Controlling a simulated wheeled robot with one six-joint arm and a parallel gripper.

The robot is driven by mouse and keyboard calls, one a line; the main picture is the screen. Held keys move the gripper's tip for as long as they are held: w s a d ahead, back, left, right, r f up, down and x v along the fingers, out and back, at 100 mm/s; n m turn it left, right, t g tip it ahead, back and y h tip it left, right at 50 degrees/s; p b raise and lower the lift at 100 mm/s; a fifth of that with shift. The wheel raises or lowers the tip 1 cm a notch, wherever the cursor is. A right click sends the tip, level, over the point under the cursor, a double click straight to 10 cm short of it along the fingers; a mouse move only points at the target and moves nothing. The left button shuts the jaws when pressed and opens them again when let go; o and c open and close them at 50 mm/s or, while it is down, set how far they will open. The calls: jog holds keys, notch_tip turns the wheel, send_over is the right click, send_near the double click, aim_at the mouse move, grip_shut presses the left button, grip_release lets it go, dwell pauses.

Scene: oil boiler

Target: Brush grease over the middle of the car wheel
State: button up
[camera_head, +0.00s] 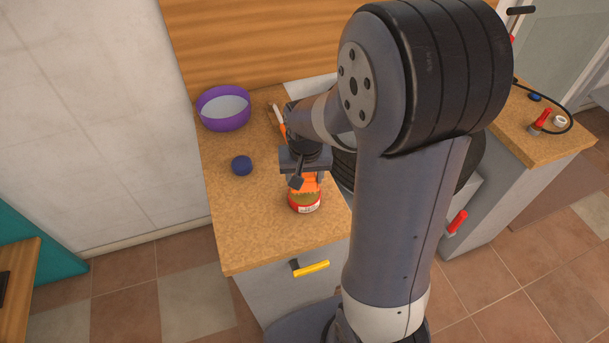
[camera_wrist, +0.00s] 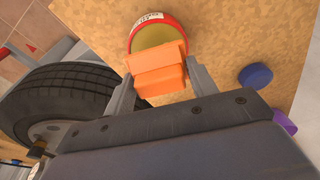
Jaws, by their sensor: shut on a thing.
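My gripper (camera_head: 304,173) is shut on an orange brush (camera_head: 305,185). In the wrist view, the brush (camera_wrist: 159,75) sits between the two fingers of my gripper (camera_wrist: 150,92). A red tin (camera_head: 304,206) with yellow-brown grease stands on the counter right below the brush; it also shows in the wrist view (camera_wrist: 137,22). The brush overlaps the tin's open top. I cannot tell whether its tip touches the grease. The car wheel (camera_wrist: 55,105), with a black tyre and grey hub, is at the left in the wrist view. In the head view the wheel (camera_head: 344,170) is mostly behind my arm.
On the wooden counter (camera_head: 240,235) are a dark blue lid (camera_head: 242,165) and a purple bowl (camera_head: 222,108). An orange-and-white tool (camera_head: 277,119) lies beside my arm. A red-handled tool (camera_head: 541,121) and a cable lie on the right counter. The counter's front left is clear.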

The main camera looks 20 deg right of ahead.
aim_at(305, 175)
jog(key=shift+r+p, duration=2.1)
jog(key=shift+r, duration=0.85)
jog(key=shift+s+f, duration=0.1)
